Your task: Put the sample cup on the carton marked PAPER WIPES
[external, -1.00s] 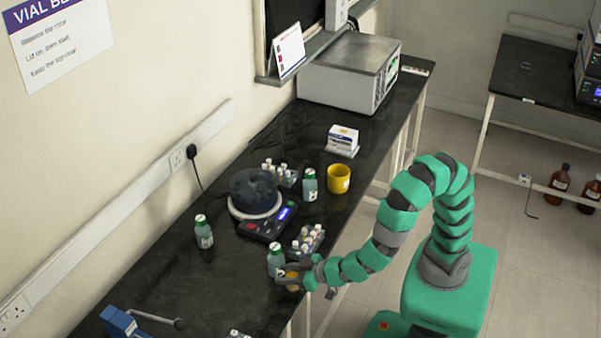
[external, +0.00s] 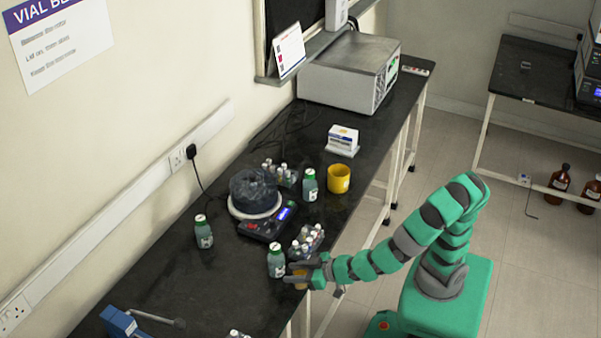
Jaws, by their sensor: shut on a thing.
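My gripper (external: 291,272) is at the near side of the bench, low over its right edge, just right of a green-capped bottle (external: 276,261). It is shut on a small orange-yellow cup (external: 301,286), which I take for the sample cup. The fingers hide much of the cup, and I cannot tell whether it touches the bench top.
A rack of vials (external: 306,243) stands just behind my gripper. A yellow pot (external: 338,178), another green-capped bottle (external: 309,185) and a round device with a dark drum (external: 255,192) stand between it and the white carton. A large grey box (external: 350,72) fills the bench's far end.

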